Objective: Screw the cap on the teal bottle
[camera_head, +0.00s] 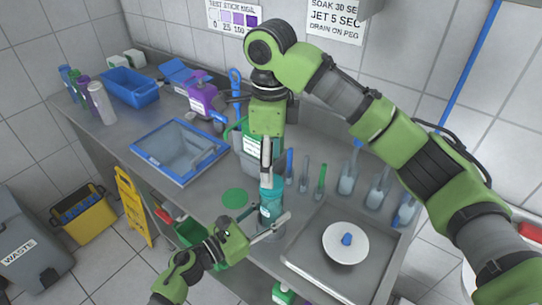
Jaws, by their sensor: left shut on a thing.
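The teal bottle (271,196) stands upright near the front of the grey counter, left of the basin. My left gripper (270,228) comes in from the lower left and is shut around the lower part of the bottle. My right gripper (266,172) reaches down from above, with its fingertips at the bottle's top. Its fingers look close together, but the view does not show whether they are shut. I cannot make out the cap clearly; the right fingers cover the bottle's mouth.
A shallow basin (300,262) with a white disc (346,254) lies to the right. Brushes (320,182) and several clear flasks stand behind it. A blue-rimmed sink (150,163), purple jug (203,98) and blue bin (130,88) are further left.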

